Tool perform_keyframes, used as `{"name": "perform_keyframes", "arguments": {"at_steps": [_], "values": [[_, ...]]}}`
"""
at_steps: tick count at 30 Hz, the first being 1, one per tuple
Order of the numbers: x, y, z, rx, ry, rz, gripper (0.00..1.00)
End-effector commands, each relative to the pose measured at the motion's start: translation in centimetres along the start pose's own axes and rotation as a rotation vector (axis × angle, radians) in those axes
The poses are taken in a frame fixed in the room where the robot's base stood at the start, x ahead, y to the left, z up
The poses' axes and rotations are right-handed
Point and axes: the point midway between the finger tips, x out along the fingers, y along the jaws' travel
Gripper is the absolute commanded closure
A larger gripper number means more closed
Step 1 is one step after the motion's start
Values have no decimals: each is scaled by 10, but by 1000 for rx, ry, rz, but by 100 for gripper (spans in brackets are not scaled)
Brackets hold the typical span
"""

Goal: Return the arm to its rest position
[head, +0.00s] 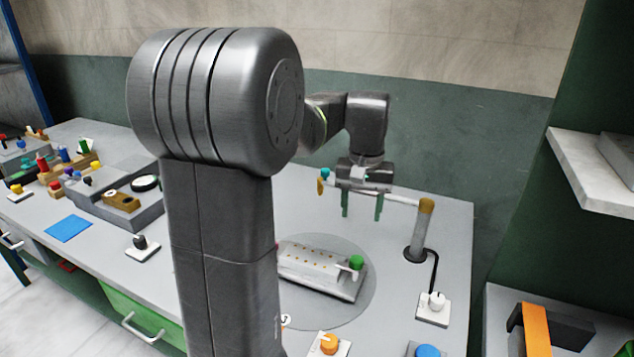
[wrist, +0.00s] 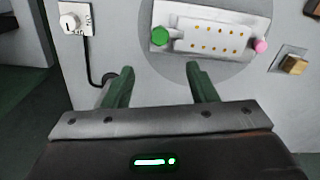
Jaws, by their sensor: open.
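My gripper (head: 361,205) hangs above the bench in the head view, fingers pointing down and apart with nothing between them. In the wrist view, my gripper (wrist: 160,82) shows two green fingers spread apart. A pale block with rows of small yellow dots (head: 309,269) lies below it on a round grey plate (head: 347,311). The block has a green knob (head: 356,262) at one end; in the wrist view it shows the green knob (wrist: 160,36) and a pink knob (wrist: 261,46). My arm's column hides part of the bench.
A post with an orange top (head: 426,206) and a horizontal bar stands close to my gripper. A white switch box (head: 433,309) is cabled to it. Grey trays with coloured parts (head: 118,206) and a blue mat (head: 68,228) lie left. A white shelf (head: 590,178) juts out at right.

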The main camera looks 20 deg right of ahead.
Motion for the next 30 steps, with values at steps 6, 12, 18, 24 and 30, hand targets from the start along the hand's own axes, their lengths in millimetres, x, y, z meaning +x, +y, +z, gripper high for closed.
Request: {"name": "perform_keyframes", "arguments": {"at_steps": [6,12,18,24,30], "values": [[2,0,0,0,-1,0,48],[24,0,1,0,-5,-1,48],[64,0,1,0,-6,-1,48],[103,0,1,1,-7,-1,48],[130,0,1,1,-4,-1,48]]}}
